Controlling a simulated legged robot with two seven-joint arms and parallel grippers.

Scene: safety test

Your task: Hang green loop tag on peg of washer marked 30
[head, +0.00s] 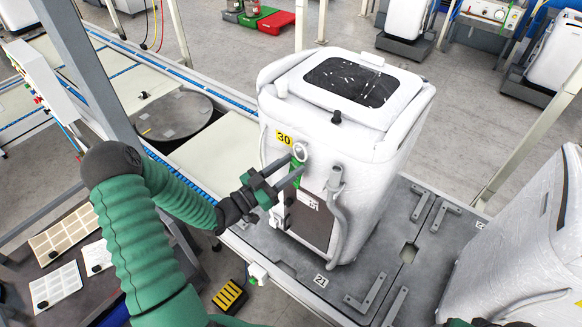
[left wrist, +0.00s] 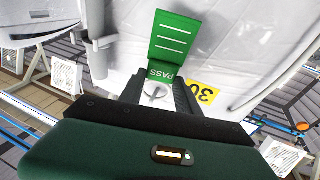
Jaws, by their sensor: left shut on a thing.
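The washer marked 30 (head: 375,142) is a white, plastic-wrapped machine standing upright on a grey platform. Its yellow label (head: 284,138) is high on its front and also shows in the left wrist view (left wrist: 203,92). My left gripper (head: 297,166) is at the front just below the label, shut on the green loop tag (head: 295,180). In the left wrist view the tag (left wrist: 172,38) reads PASS and extends beyond the fingers. A pale loop (left wrist: 155,91) shows between the fingers. I cannot make out the peg or whether the loop is around it.
A grey hose (head: 338,205) hangs on the washer's front, right of my gripper. Metal brackets (head: 365,308) and a plate marked 21 (head: 320,281) are on the platform (head: 400,260). Another wrapped machine (head: 525,240) stands at the right.

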